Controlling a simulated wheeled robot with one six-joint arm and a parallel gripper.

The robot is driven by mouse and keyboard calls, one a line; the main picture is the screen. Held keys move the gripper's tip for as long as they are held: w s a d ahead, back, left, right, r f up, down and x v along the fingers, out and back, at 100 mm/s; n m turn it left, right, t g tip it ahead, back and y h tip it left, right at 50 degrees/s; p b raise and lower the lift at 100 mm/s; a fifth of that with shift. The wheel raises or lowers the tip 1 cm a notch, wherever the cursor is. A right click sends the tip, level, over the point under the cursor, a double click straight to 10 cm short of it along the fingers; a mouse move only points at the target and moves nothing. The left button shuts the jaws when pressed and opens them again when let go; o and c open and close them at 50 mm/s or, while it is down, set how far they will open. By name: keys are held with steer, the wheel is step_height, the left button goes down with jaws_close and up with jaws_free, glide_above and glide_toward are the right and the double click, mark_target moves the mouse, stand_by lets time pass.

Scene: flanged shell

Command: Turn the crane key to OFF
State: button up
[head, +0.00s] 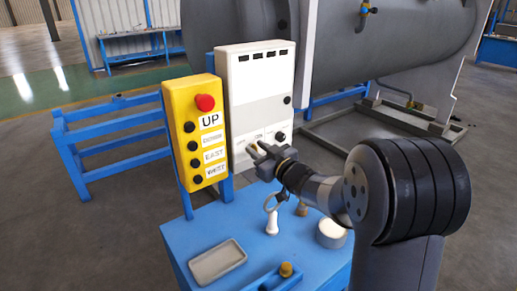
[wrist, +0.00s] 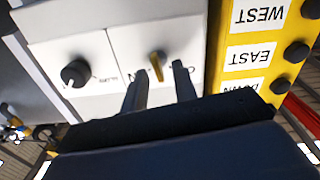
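The crane key (wrist: 157,66) is a small brass-coloured key standing out of the white control box (head: 262,80), on its lower front. In the wrist view, which looks upside down, it lies between the lines of my two fingers, just beyond their tips. My gripper (wrist: 160,78) is open, with a gap on either side of the key, and no contact shows. In the head view my gripper (head: 258,151) is at the lower front of the box, and its fingers largely cover the key. Printed labels show near the key, partly hidden by a finger.
A black knob (wrist: 75,72) sits beside the key on the box. A yellow pendant (head: 197,132) with a red button and several black buttons stands close at the left. Below, a blue bench (head: 190,240) holds a grey tray (head: 217,262) and a white round container (head: 331,233).

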jaws_close()
stand_by(0.3)
steer(key=shift+f+b, duration=0.1)
steer(key=shift+b, duration=0.3)
steer(key=shift+a+f+n+b, duration=0.1)
steer(key=shift+n+b, duration=0.55)
steer(key=shift+n, duration=0.05)
steer(key=shift+s+a+n+b, duration=0.1)
steer(key=shift+a+n+b, duration=0.05)
steer(key=shift+n+b, duration=2.4)
steer(key=shift+n, duration=0.35)
